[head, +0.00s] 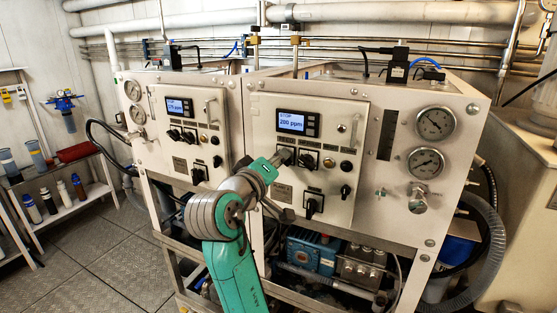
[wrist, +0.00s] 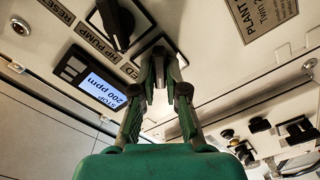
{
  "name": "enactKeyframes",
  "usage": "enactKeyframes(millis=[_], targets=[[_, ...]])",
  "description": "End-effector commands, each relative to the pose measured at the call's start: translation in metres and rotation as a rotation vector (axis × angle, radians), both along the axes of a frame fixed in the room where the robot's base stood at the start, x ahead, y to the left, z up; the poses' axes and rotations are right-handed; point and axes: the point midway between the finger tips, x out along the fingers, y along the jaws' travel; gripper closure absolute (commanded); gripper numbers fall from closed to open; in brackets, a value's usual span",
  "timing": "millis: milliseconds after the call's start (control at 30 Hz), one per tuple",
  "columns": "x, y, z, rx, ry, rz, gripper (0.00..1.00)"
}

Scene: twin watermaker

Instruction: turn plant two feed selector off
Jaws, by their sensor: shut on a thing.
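The right-hand control panel (head: 335,118) has a lit display (head: 291,122) reading STOP and 200 ppm. The same display appears upside down in the wrist view (wrist: 100,88). My gripper (head: 285,157) is at the leftmost knob of the row below that display. In the wrist view my gripper (wrist: 160,62) has its fingers closed around the feed selector, under a label ending in "ED". The fingers hide most of that knob, so its pointing direction cannot be told. A nameplate (wrist: 258,18) beginning "PLANT" is cut off, and its number is not in view.
A black HP pump knob (wrist: 120,25) sits close beside my fingers. Another black selector (head: 312,206) is lower on the panel. A similar left-hand panel (head: 180,105) stands beside it. Pressure gauges (head: 435,123) are at the right. The floor at the left (head: 110,250) is clear.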

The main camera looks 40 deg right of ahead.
Motion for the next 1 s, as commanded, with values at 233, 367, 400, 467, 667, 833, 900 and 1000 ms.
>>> enactKeyframes(millis=[233,367,400,467,667,833,900,1000], targets=[[-0.0001,-0.0024,-0.0011,-0.035,0.101,-0.005,1.00],[-0.0001,-0.0025,-0.0010,-0.044,0.127,-0.005,1.00],[-0.0002,-0.0025,-0.0011,-0.046,0.131,-0.005,1.00],[-0.0002,-0.0025,-0.0011,-0.048,0.137,-0.005,1.00],[-0.0003,-0.0027,-0.0010,-0.050,0.140,-0.005,1.00],[-0.0004,-0.0027,-0.0010,-0.050,0.140,-0.005,1.00],[-0.0004,-0.0027,-0.0010,-0.049,0.141,-0.006,0.75],[-0.0004,-0.0027,-0.0010,-0.049,0.140,-0.006,0.62]])
